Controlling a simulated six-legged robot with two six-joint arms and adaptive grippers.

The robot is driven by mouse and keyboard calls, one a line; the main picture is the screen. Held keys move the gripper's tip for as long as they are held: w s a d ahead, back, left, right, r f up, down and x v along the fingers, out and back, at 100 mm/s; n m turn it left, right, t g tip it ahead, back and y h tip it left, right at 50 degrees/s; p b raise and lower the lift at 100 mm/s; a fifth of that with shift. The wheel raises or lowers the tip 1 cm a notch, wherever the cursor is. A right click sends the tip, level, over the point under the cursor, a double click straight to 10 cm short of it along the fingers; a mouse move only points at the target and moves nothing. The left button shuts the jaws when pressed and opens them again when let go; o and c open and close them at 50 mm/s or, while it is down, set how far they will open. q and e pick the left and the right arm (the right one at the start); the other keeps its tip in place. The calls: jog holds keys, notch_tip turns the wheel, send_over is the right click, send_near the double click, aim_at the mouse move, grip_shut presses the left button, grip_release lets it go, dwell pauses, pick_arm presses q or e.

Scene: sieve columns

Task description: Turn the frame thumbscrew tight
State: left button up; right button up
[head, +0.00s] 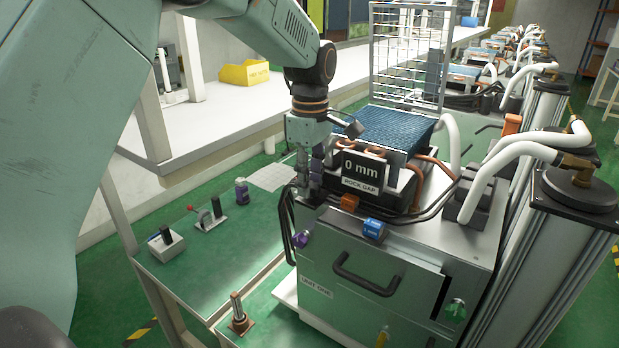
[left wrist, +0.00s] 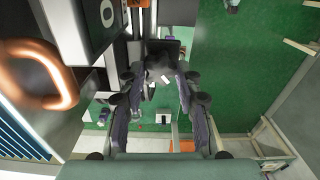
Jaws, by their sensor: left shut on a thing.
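My right gripper is not in view.
The blue finned block (head: 385,128) and copper pipes stand close right of the gripper. An orange knob (head: 350,203), a blue knob (head: 374,229) and a purple knob (head: 302,239) are near the front edge.

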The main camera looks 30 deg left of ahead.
pick_arm(q)
jog(key=m, duration=0.6)
jog(key=shift+m, duration=0.3)
jog(key=m, duration=0.6)
jog(key=shift+w+d, duration=0.1)
jog(key=m, duration=0.6)
jog(key=shift+d+m, duration=0.1)
jog(key=shift+m, duration=0.2)
jog(key=m, duration=0.6)
jog(key=shift+m, duration=0.4)
jog(key=o, duration=1.2)
jog(key=shift+c, duration=0.2)
